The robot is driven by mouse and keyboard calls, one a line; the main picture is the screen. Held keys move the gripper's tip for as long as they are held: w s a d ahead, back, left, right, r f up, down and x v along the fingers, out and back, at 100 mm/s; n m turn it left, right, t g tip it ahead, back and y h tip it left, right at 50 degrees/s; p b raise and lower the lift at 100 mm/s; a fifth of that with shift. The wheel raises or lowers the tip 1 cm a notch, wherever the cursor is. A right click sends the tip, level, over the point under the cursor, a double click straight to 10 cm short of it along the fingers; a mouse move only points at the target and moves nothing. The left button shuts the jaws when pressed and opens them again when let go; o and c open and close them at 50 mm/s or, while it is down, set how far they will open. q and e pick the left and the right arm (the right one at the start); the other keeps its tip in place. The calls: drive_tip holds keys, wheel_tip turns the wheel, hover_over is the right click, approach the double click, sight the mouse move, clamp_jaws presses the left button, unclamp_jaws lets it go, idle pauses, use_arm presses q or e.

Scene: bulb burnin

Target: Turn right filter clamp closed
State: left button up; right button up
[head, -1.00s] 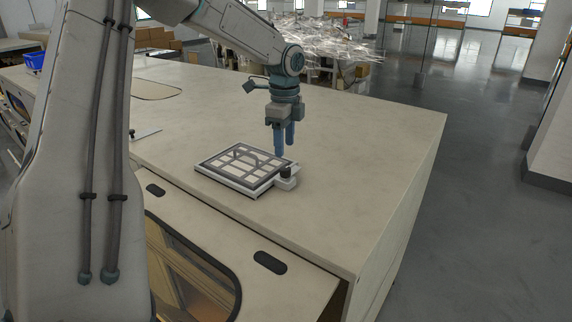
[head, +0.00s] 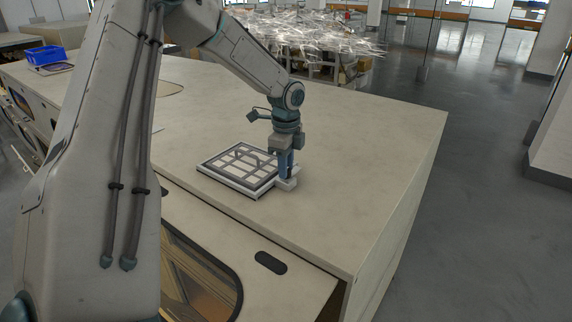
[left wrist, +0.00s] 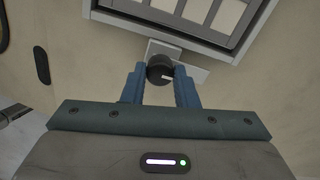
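The filter frame (head: 212,176), a flat tray with a grid of pale panels, lies on the workbench. The right filter clamp, a light block (head: 288,185) with a black knob, sits at the frame's right corner. My left gripper (head: 286,172) points straight down over the clamp, its blue fingers low around the knob. In the left wrist view the black knob (left wrist: 159,69) stands between the two fingertips (left wrist: 160,75). Gaps seem to remain at the sides, so the fingers look open around it. The frame's edge (left wrist: 180,28) is just beyond. My right gripper is not in view.
The workbench top (head: 370,140) is clear to the right and behind. Its front has a dark oval slot (head: 270,263) and a window opening. A blue bin (head: 46,55) stands far left. A heap of clear wrap (head: 310,35) lies beyond the bench.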

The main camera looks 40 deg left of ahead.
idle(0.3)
use_arm(q)
drive_tip(key=n+b, duration=0.1)
drive_tip(key=n, duration=0.2)
drive_tip(key=shift+b, duration=0.35)
drive_tip(key=n+b, duration=0.1)
drive_tip(key=n, duration=0.3)
drive_tip(key=shift+n, duration=0.3)
drive_tip(key=n+b, duration=0.1)
drive_tip(key=n, duration=0.4)
drive_tip(key=shift+w, duration=0.1)
drive_tip(key=n, duration=0.5)
drive_tip(key=shift+r+b, duration=0.1)
drive_tip(key=shift+b, duration=0.25)
drive_tip(key=shift+a+n, duration=0.1)
drive_tip(key=shift+n, duration=0.2)
drive_tip(key=o, duration=1)
